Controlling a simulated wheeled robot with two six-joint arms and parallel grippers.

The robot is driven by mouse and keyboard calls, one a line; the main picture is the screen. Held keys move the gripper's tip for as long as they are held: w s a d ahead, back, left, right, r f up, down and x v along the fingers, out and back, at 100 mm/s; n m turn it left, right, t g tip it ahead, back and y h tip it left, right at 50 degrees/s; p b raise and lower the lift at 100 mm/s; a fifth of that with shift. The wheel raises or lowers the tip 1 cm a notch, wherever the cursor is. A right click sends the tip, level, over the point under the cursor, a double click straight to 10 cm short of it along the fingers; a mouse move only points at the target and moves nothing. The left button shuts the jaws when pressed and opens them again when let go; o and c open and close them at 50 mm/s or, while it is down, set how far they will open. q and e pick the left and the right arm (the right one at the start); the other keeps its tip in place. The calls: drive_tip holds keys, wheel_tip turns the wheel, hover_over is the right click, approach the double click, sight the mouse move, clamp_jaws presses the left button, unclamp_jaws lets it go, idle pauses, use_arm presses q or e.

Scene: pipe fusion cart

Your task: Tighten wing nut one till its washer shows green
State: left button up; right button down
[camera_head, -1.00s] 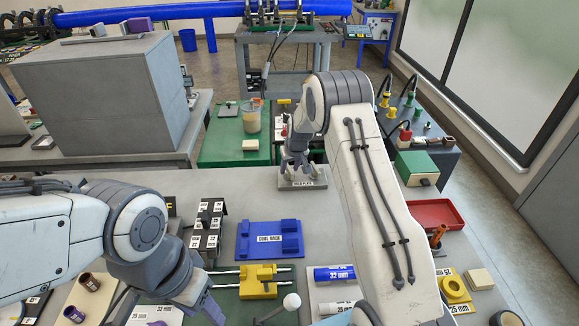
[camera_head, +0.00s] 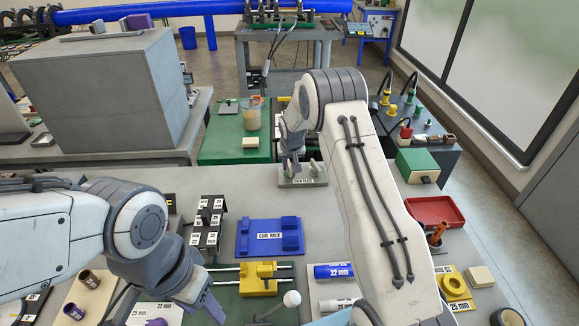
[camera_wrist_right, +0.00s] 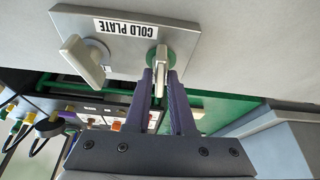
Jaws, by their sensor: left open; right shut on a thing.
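The cold plate (camera_head: 302,180) is a small grey labelled plate on the far part of the table. It also shows in the right wrist view (camera_wrist_right: 199,22). It carries two pale wing nuts. My right gripper (camera_wrist_right: 162,76) is shut on one wing nut (camera_wrist_right: 161,60), whose washer (camera_wrist_right: 177,58) shows green around its base. The other wing nut (camera_wrist_right: 83,62) stands apart with a greyish washer. No numbers on the nuts are legible. In the head view my right gripper (camera_head: 291,166) is over the plate's left part. My left gripper (camera_head: 207,300) is open and empty at the lower left.
A blue rack (camera_head: 270,239) lies nearer on the table, with black labelled blocks (camera_head: 208,222) beside it. The table around the plate is mostly clear.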

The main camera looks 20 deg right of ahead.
drive_tip(key=shift+f+b, duration=0.2)
drive_tip(key=shift+b, duration=0.1)
drive_tip(key=shift+r+m, duration=0.15)
drive_tip(key=shift+m, duration=0.25)
drive_tip(key=c, duration=0.9)
unclamp_jaws()
drive_tip(key=shift+r, duration=0.1)
drive_tip(key=shift+a+b+v, duration=0.2)
drive_tip(key=shift+b+v, duration=1)
drive_tip(key=shift+v, duration=4)
